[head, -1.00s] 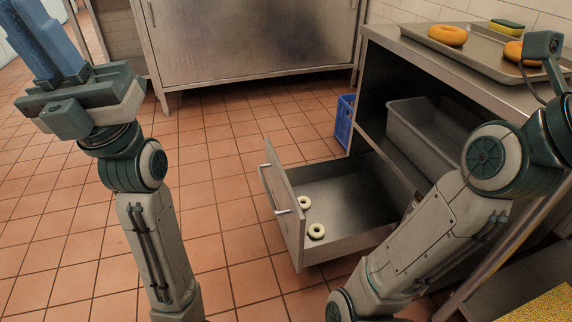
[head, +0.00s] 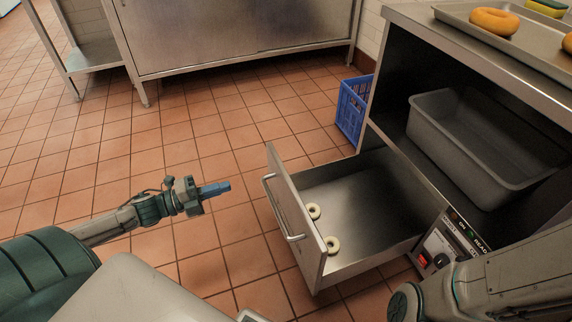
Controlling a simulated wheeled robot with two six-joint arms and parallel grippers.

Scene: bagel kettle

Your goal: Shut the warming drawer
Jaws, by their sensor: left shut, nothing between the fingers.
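The warming drawer (head: 365,235) stands pulled out from the low part of the steel counter unit. Its front panel (head: 293,225) faces left and carries a bar handle (head: 283,209). Two pale rings of dough (head: 332,244) lie inside near the front. My left gripper (head: 222,188) is shut and empty, with blue fingers pointing right toward the drawer front. It is apart from the handle, with a gap of floor showing between them. My right arm is at the lower right, and its gripper is out of view.
A control panel (head: 437,250) with a red switch is beside the drawer. A grey bin (head: 480,140) sits on the shelf above. A tray (head: 463,19) with bagels is on top. A blue crate (head: 352,108) stands behind the drawer. Tiled floor left of the drawer is clear.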

